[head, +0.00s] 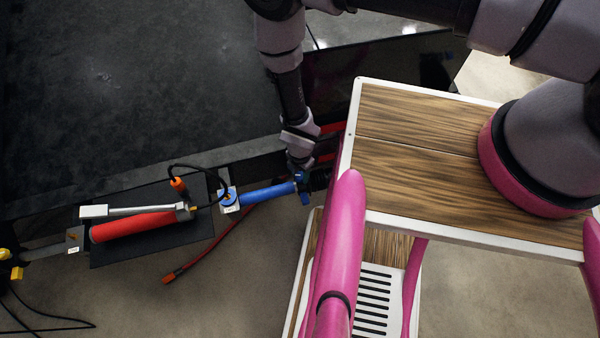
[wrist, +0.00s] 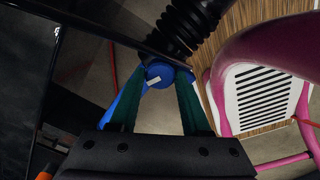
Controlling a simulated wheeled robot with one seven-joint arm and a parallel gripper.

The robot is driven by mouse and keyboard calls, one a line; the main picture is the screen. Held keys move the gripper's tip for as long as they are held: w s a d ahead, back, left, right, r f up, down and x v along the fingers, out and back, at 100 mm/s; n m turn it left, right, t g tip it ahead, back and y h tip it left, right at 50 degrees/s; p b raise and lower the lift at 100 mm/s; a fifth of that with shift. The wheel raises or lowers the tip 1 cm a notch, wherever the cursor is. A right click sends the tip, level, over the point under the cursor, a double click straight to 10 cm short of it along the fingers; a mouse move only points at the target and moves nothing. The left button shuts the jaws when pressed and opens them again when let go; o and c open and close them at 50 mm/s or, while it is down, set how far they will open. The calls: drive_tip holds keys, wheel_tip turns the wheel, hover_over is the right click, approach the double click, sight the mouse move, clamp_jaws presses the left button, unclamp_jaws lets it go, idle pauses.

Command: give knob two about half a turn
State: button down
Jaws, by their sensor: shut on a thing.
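A blue knob (head: 303,190) sits at the right end of a blue pipe (head: 265,194), beside a black ribbed hose. In the wrist view the knob (wrist: 160,73) shows a round face with a white mark, between my fingertips. My gripper (wrist: 161,80) has its two green fingers on either side of the knob and is shut on it. In the head view my gripper (head: 300,168) reaches down from above, and its wrist hides part of the knob. Another round blue fitting (head: 228,197) is at the pipe's left end. No number is readable on either.
A red cylinder (head: 135,226) with a grey handle lies on a black plate at left, an orange-capped cable (head: 178,184) above it. My wood-topped base is close at right. A dark panel (head: 120,90) fills the upper left.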

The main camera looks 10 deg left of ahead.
sight(300, 175)
drive_tip(key=shift+m, duration=0.3)
drive_tip(key=m, duration=0.4)
drive_tip(key=shift+m, duration=2.2)
drive_tip(key=shift+c, duration=1.9)
unclamp_jaws()
wheel_tip(300, 175, up, 11)
